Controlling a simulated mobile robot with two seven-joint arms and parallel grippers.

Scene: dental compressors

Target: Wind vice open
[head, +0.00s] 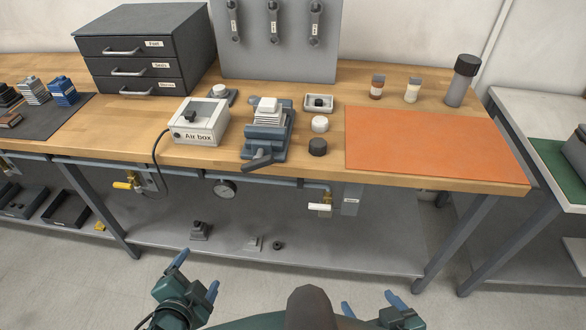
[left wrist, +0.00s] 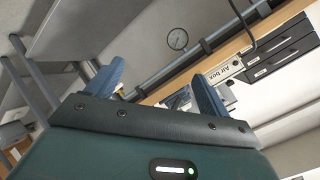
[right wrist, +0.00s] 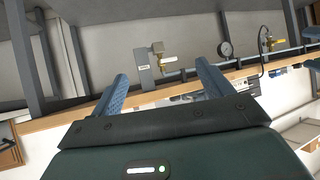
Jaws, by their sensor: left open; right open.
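The blue-grey vice (head: 264,132) stands on the wooden bench near its front edge. Its dark handle (head: 257,161) points toward me at the front edge. A white ribbed block with a white cap (head: 268,112) sits at the vice's jaws; I cannot tell how tightly it is held. My left gripper (head: 197,272) is open and empty, low in front of the bench and well short of the vice. Its blue fingers also show in the left wrist view (left wrist: 160,88). My right gripper (head: 370,302) is open and empty, low to the right; its fingers show in the right wrist view (right wrist: 160,88).
The Air box (head: 200,123) stands just left of the vice, its black hose hanging over the front edge. A white knob (head: 320,124) and a black knob (head: 318,147) stand right of it. An orange mat (head: 430,145) lies further right. Pipes, a gauge (head: 224,189) and a valve (head: 322,205) run below the edge.

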